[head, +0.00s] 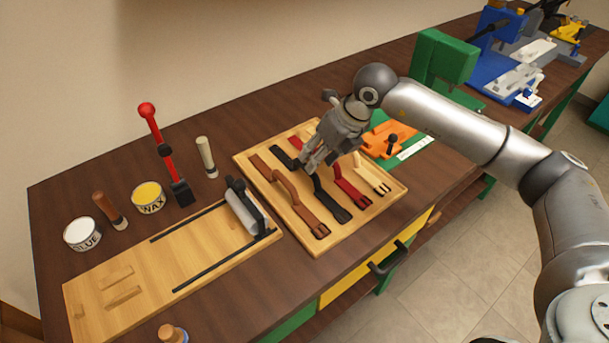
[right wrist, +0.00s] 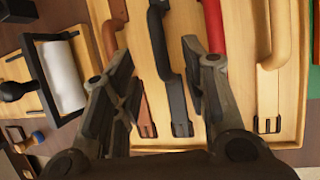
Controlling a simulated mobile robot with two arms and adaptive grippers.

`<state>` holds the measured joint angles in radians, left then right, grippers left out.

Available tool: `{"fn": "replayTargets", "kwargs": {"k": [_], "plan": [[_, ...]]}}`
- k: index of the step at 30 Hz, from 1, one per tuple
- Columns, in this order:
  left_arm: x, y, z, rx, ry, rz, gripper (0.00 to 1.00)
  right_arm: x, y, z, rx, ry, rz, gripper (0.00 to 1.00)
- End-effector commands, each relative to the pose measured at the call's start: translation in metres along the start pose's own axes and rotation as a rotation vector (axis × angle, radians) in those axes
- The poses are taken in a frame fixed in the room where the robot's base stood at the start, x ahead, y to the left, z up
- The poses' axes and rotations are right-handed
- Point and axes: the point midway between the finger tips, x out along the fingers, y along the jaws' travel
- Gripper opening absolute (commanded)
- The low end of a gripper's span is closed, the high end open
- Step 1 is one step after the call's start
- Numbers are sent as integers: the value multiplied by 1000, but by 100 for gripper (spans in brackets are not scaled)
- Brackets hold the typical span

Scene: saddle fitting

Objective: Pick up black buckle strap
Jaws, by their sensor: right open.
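The black buckle strap (head: 329,199) lies on the wooden tray (head: 314,247), between a brown strap (head: 299,206) and a red strap (head: 348,186). My right gripper (head: 313,164) is above the tray and hides part of the black strap in the head view. In the right wrist view the black strap (right wrist: 178,100) runs lengthwise between the two open fingers of the right gripper (right wrist: 160,58), its buckle end toward the bottom. The fingers hold nothing; whether they reach down to the strap's height I cannot tell. My left gripper is not in view.
A cream strap (head: 372,174) lies on the tray's right side. A roller frame (head: 243,207) on a light board stands left of the tray. Wax (head: 148,198) and glue (head: 82,234) tins stand further left. Orange parts (head: 385,140) and a green machine (head: 443,60) stand behind right.

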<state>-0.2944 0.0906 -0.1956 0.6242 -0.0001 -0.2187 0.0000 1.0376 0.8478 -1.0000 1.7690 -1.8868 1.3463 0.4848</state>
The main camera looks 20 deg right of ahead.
Motion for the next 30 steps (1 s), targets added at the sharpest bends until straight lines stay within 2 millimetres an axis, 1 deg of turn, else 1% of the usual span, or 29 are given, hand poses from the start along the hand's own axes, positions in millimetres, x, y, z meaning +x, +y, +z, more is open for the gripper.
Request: {"fn": "replayTargets", "kwargs": {"k": [1, 3, 6, 8, 14, 15, 18, 21, 26, 27, 30], "plan": [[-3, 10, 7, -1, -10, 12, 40, 6, 1, 1, 2, 2, 2, 41], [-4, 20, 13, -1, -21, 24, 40, 14, 1, 1, 0, 0, 3, 41], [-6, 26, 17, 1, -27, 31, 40, 20, 0, 1, 0, -1, 1, 41], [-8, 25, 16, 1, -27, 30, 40, 24, 1, 2, 0, 0, 2, 41], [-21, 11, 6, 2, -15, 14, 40, 49, 0, 8, 1, 2, 3, 41], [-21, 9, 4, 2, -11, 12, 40, 56, 0, 7, 1, 1, 4, 41], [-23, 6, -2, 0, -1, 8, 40, 67, 0, 7, -1, 0, 3, 41], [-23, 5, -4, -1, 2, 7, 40, 71, -1, 7, 0, -1, 2, 41], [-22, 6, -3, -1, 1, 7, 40, 72, -1, 7, -1, -2, 2, 41], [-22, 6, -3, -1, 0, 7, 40, 71, -1, 7, -1, -2, 2, 38], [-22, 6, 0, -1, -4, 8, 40, 71, -1, 7, -1, -2, 2, 25]]}}
